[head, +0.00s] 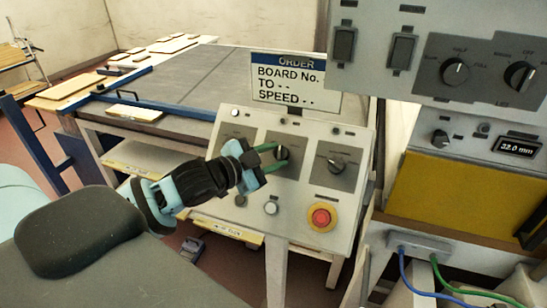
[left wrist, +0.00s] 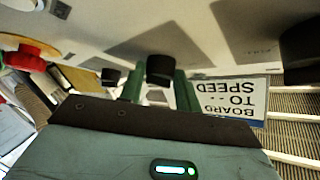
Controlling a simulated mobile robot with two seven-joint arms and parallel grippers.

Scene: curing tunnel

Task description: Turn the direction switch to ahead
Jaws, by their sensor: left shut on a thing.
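A sloped grey console (head: 278,222) carries three dark rotary knobs in a row on grey plates. My left gripper (head: 277,156) reaches in from the left, its green fingers shut on the middle knob (head: 283,153). In the left wrist view the same black knob (left wrist: 160,68) sits between the fingertips (left wrist: 160,84). The labels on the plates are too small to read, so I cannot tell which position it points to or confirm which is the direction switch. The right knob (head: 336,163) is free. The left knob is partly hidden by my gripper. My right gripper is not in view.
A red stop button (head: 321,217) and a pale push button (head: 271,208) sit low on the console. An order sign (head: 295,82) stands behind its top edge. A control cabinet (head: 440,60) with more knobs overhangs at right. A flat table (head: 200,85) lies behind.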

